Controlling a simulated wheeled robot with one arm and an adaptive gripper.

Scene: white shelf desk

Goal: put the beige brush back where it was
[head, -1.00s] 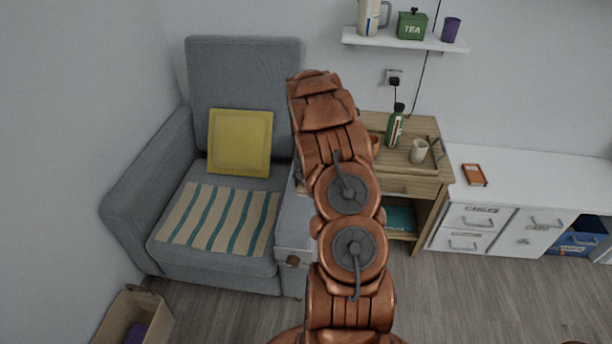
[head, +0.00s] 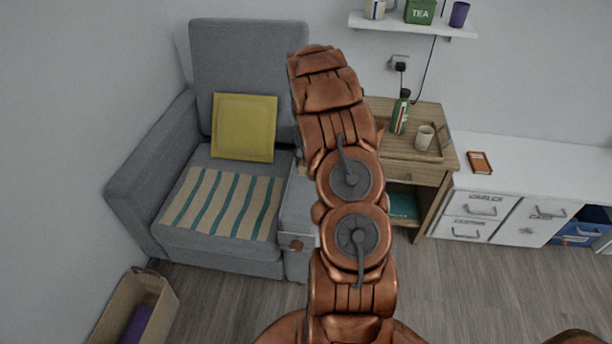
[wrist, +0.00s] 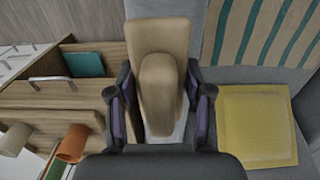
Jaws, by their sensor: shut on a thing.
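The beige brush (wrist: 157,42) is between the fingers of my gripper (wrist: 158,100) in the wrist view. My gripper is shut on it, with one dark finger at each side. The brush has a broad flat part and a rounded part nearer the camera. It is held over the grey armchair's armrest side, beside the wooden side table; its height above them is unclear.
The grey armchair (head: 245,60) holds a yellow cushion (head: 244,127) and striped blanket (head: 222,203). The wooden table (head: 440,155) bears a green bottle (head: 400,112) and beige mug (head: 424,137). A basket (head: 165,307) stands lower left. Open floor lies lower right.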

